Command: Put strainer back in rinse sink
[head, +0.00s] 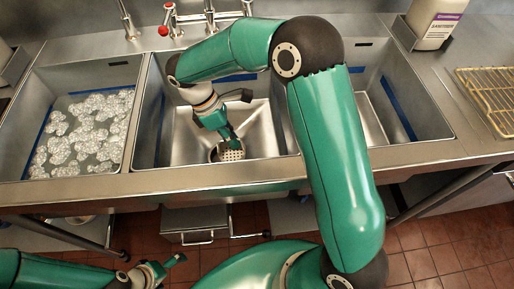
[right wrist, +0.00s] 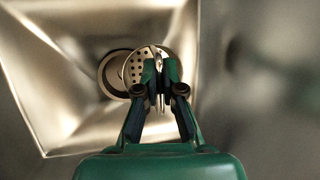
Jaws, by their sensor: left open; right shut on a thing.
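The strainer (head: 233,154) is a small round perforated metal disc in the middle sink basin (head: 180,140). My right gripper (head: 232,142) is shut on it, inside the basin near its floor. In the right wrist view the strainer (right wrist: 134,69) shows between and left of the fingertips (right wrist: 160,70), partly hidden by them. The dark round drain (right wrist: 113,73) lies behind it, overlapped by the strainer; I cannot tell whether they touch. My left gripper (head: 165,268) is open and empty, low in front of the counter at the bottom left.
The left basin (head: 40,135) holds water with foam. A right basin (head: 400,120) is partly behind my right arm. Faucets (head: 170,30) stand at the back. A sanitiser jug (head: 432,22) and wire rack (head: 490,92) are at the right.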

